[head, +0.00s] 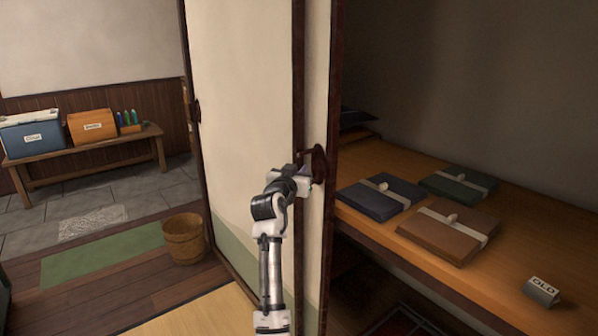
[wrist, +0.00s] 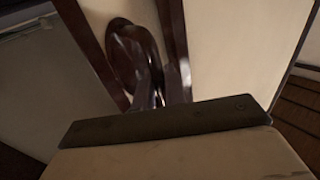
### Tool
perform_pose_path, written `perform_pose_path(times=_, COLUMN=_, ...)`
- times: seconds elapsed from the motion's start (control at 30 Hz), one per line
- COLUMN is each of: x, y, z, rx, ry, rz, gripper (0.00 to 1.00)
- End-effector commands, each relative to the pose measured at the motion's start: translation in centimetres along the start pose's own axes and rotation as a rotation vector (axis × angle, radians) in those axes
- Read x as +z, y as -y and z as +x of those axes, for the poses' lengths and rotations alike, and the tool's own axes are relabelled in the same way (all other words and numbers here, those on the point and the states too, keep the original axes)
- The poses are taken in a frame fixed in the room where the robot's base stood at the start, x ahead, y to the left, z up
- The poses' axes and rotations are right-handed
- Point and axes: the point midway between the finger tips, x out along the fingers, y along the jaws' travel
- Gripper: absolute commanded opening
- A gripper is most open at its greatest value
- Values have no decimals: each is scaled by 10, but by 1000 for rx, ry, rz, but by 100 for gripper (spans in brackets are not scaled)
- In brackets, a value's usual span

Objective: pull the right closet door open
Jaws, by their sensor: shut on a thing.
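The right closet door (head: 315,75) is a cream panel with a dark brown frame, standing at the middle of the head view. The closet to its right is open to view, with its shelf showing. In the wrist view the fingers (wrist: 158,85) meet the handle, and the exact contact is partly hidden by the gripper's own body.
Inside the closet, a wooden shelf (head: 395,235) bears a dark blue folded bundle (head: 372,204), a green one (head: 455,188), a brown one (head: 445,237) and a sign reading "OLD" (head: 541,291). A wooden bucket (head: 184,240) stands on the floor left of the doors. A bench (head: 100,148) stands farther back.

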Motion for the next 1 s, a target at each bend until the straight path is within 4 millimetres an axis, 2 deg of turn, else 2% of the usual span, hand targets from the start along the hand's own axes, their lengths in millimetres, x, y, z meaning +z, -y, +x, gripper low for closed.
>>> perform_pose_path(times=0.1, x=1, y=0, z=0, rx=0, ry=3, rz=0, gripper=0)
perform_pose_path(times=0.13, x=1, y=0, z=0, rx=0, ry=3, rz=0, gripper=14)
perform_pose_path(times=0.27, x=1, y=0, z=0, rx=0, ry=2, rz=0, gripper=30)
perform_pose_path(times=0.53, x=0, y=0, z=0, rx=0, ry=1, rz=0, gripper=30)
perform_pose_path(times=0.67, x=1, y=1, z=-8, rx=0, ry=1, rz=0, gripper=30)
perform_pose_path(times=0.87, x=2, y=1, z=-40, rx=-2, ry=0, rz=1, gripper=30)
perform_pose_path(times=1.0, x=2, y=1, z=-72, rx=-2, ry=0, rz=1, gripper=30)
